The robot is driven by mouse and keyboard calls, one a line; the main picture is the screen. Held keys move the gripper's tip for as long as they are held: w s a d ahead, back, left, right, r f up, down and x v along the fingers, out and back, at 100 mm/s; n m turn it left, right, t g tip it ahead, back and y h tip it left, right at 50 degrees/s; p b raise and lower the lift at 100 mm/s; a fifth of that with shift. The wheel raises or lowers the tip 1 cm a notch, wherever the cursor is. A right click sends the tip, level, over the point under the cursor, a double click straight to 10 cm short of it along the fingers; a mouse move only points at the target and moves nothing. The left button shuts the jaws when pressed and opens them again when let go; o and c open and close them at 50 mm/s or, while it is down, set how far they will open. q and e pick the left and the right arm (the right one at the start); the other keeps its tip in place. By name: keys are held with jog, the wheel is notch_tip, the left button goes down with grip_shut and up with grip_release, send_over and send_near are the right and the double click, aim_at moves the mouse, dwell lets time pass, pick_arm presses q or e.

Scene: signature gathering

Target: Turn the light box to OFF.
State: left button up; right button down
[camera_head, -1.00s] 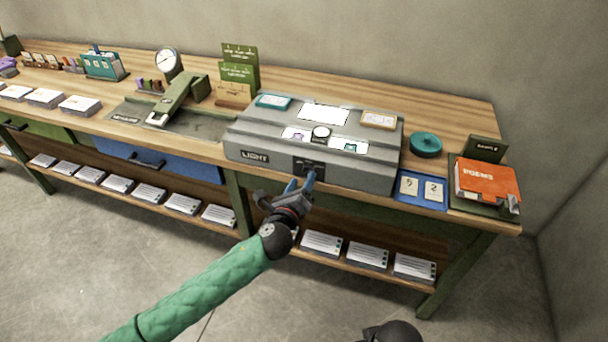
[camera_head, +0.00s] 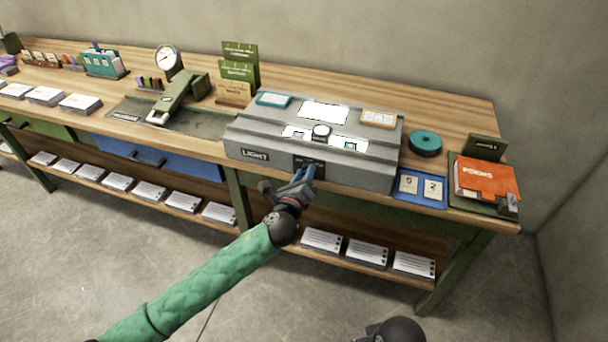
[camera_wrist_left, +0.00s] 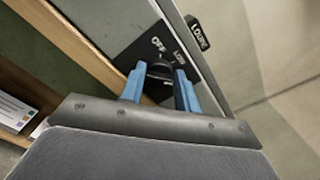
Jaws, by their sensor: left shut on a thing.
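The grey light box (camera_head: 238,139) stands on the wooden table, with "LIGHT" on its front and bright lit panels on top. Its black switch plate (camera_head: 318,163) is on the front face. In the left wrist view the plate (camera_wrist_left: 138,52) reads "OFF" and "LOW", with a dark knob (camera_wrist_left: 160,70) between my blue fingers. My left gripper (camera_head: 304,176) is at the plate, shut on the knob. The knob's exact pointing is hard to tell.
A blue card tray (camera_head: 420,203) and an orange book (camera_head: 486,178) stand right of the box. A teal round lid (camera_head: 425,143) lies behind them. A green press (camera_head: 180,98) stands left. Paper stacks (camera_head: 321,241) fill the lower shelf.

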pick_arm(q)
jog(key=shift+n, duration=0.3)
jog(key=n, duration=0.9)
jog(key=shift+a+f, duration=0.1)
jog(key=shift+f, duration=0.05)
jog(key=n, duration=0.5)
jog(key=n+p, duration=0.1)
jog(key=n, duration=0.4)
jog(key=shift+f+n, duration=0.2)
jog(key=shift+n, duration=0.1)
pick_arm(e)
jog(key=shift+w+d, duration=0.15)
jog(key=shift+d, duration=0.45)
